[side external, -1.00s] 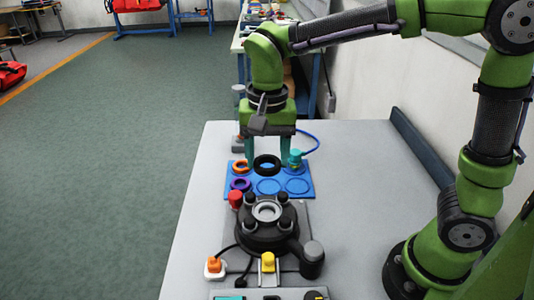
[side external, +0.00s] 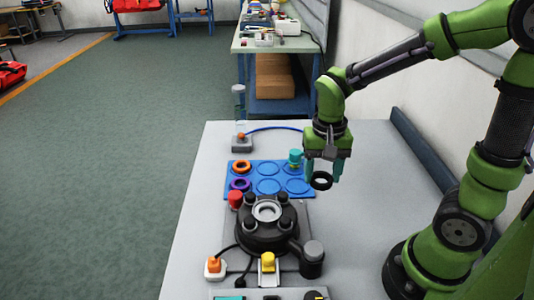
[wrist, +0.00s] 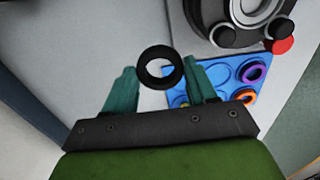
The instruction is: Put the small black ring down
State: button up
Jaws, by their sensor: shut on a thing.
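My gripper (side external: 323,177) is shut on the small black ring (side external: 321,187), which sits between its teal fingertips. In the wrist view the black ring (wrist: 143,72) lies between the fingers (wrist: 161,82). The ring is off the right edge of the blue board (side external: 254,193), over bare grey table. It looks held above the table, but the exact height cannot be told. The board has several round outlined places. An orange ring (side external: 241,173) and a purple ring (side external: 239,190) lie in its left places; its other places show empty, except one with a teal-topped part (side external: 295,160).
A black round device (side external: 266,236) with knobs and a grey centre ring stands in front of the board. A grey block with a clear cylinder (side external: 241,144) and blue cable stands behind. Bare table (side external: 385,195) is free to the right, up to a dark raised edge (side external: 424,150).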

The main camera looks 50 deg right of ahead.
jog(key=f, duration=0.6)
jog(key=shift+w, duration=0.25)
send_over(269, 186)
jog(key=shift+s+f, duration=0.15)
jog(key=shift+f, duration=2.3)
jog(key=shift+a+f, duration=0.1)
jog(key=shift+f, duration=0.05)
jog(key=o, duration=1.2)
jog(key=shift+c, duration=0.2)
